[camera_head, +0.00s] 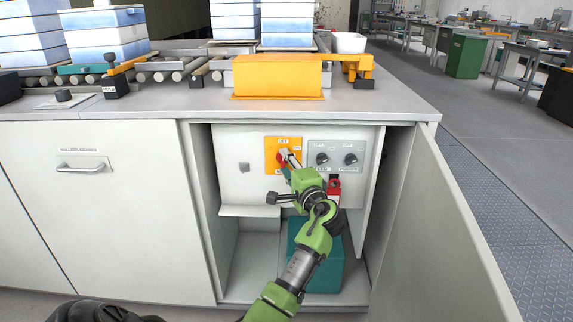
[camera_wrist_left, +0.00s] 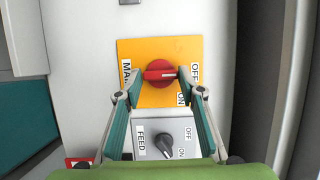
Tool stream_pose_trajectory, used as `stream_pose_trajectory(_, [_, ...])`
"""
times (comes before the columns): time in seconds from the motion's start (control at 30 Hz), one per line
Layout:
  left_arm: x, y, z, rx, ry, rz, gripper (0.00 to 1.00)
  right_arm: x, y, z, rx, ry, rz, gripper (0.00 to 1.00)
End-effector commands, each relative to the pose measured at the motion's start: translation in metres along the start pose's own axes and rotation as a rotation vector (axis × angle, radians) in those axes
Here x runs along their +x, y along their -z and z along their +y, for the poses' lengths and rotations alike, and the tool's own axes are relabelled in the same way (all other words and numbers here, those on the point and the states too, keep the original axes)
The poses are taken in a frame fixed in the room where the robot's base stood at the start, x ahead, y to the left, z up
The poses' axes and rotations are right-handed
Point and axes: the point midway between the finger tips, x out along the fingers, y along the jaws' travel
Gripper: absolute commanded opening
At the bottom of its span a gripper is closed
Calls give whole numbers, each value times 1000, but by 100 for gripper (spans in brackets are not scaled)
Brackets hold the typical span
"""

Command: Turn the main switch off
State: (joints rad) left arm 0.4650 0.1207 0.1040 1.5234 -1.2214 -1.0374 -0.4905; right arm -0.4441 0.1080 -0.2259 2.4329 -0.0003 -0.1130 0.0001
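The main switch is a red rotary knob (camera_wrist_left: 160,73) on an orange plate (camera_wrist_left: 150,50), inside the open cabinet. In the left wrist view its bar lies level and its marked end points toward the OFF label. In the head view the orange plate (camera_head: 270,143) shows at the back of the cabinet, and my gripper partly hides the red knob. My left gripper (camera_wrist_left: 160,74) is open, with one fingertip on each side of the knob. I cannot tell whether the fingertips touch it. It also shows in the head view (camera_head: 286,157). My right gripper is not in view.
The cabinet door (camera_head: 440,235) stands open at right. A teal box (camera_head: 325,270) sits below. The counter (camera_head: 385,102) overhangs the opening.

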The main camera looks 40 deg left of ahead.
Motion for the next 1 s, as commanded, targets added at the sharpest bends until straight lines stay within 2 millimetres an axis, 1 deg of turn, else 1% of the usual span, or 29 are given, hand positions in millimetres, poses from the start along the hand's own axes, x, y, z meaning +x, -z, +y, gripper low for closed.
stream_pose_trajectory(0.37, [0, 0, 0, 3, 1, 1, 50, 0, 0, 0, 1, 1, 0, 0])
stream_pose_trajectory(0.47, [-6, 1, 0, 2, 1, 2, 50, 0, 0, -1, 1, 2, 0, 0])
stream_pose_trajectory(0.57, [-20, 1, 0, 2, 0, 3, 50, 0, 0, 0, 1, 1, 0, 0])
stream_pose_trajectory(0.8, [-72, 1, 2, 1, -3, 4, 50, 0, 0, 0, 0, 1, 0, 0])
stream_pose_trajectory(0.9, [-91, 1, 2, 2, -2, 3, 50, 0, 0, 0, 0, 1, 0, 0])
stream_pose_trajectory(1.0, [-106, 0, 1, 2, -2, 1, 50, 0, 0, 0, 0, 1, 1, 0])
